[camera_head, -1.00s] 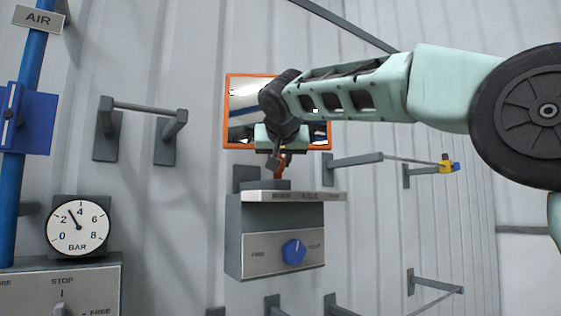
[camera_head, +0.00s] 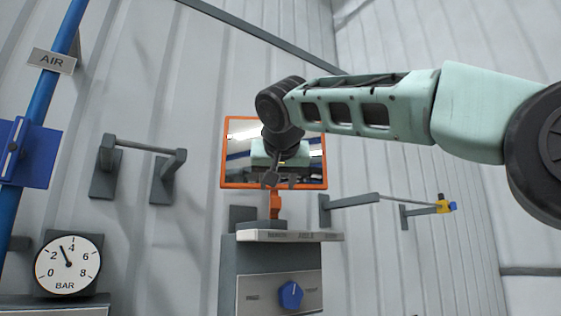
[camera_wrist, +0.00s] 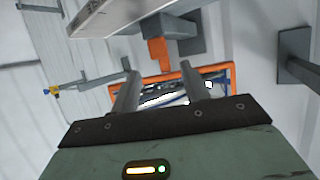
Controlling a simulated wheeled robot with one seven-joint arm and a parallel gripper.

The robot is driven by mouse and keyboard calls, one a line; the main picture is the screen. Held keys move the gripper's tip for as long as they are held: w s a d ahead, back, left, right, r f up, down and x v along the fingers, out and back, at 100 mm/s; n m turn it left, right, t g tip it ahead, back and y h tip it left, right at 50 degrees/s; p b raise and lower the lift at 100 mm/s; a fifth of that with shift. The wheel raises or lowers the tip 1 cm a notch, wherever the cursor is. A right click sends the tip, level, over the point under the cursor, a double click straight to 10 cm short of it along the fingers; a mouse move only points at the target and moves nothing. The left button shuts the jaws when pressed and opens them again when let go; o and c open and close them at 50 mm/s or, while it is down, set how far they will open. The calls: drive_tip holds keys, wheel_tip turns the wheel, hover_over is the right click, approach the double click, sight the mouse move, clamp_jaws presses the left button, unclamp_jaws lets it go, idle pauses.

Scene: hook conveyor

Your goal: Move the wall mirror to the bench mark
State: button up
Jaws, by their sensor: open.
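The wall mirror (camera_head: 225,170) has an orange frame and stands upright on an orange stem (camera_head: 275,206) above a small labelled ledge (camera_head: 290,236). The ledge lettering is small; one word looks like "BENCH". My gripper (camera_head: 280,181) is open in front of the mirror's lower part and hides some of the glass. In the wrist view, the two fingers of my gripper (camera_wrist: 160,85) are apart, with the mirror frame (camera_wrist: 222,72) and stem (camera_wrist: 158,54) beyond them. Nothing is between the fingers that I can tell is held. Whether they touch the frame is unclear.
A grey box with a blue knob (camera_head: 290,295) is under the ledge. Wall brackets stand left (camera_head: 160,180) and right (camera_head: 350,201), one rod ending in a yellow and blue piece (camera_head: 444,204). A pressure gauge (camera_head: 67,265) and blue pipe (camera_head: 55,75) are at left.

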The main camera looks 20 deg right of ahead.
drive_tip(key=b+v, duration=0.1)
drive_tip(key=v, duration=0.9)
drive_tip(key=shift+b, duration=0.3)
drive_tip(key=shift+s+r, duration=0.1)
drive_tip(key=s+a+f+n+g+y+b, duration=0.1)
drive_tip(key=s+a+f+n+g, duration=0.15)
drive_tip(key=f, duration=0.85)
drive_tip(key=s+a+f+n+g+y, duration=0.1)
drive_tip(key=a+f+n+g, duration=0.2)
drive_tip(key=f, duration=0.8)
drive_tip(key=s+a+f+n+g+y+b, duration=0.1)
drive_tip(key=s+a+f+n+y, duration=0.2)
drive_tip(key=f, duration=0.8)
drive_tip(key=s+d+f+n+g, duration=0.1)
drive_tip(key=s+d+f+g, duration=0.2)
drive_tip(key=s+f, duration=0.7)
drive_tip(key=s+d+f+g+h+b, duration=0.1)
drive_tip(key=s+d+f+g, duration=0.3)
drive_tip(key=s+f, duration=0.5)
wheel_tip(320, 180, down, 9)
drive_tip(key=shift+s+d+n+h, duration=0.3)
drive_tip(key=shift+s+d+n, duration=0.05)
drive_tip(key=shift+s, duration=0.05)
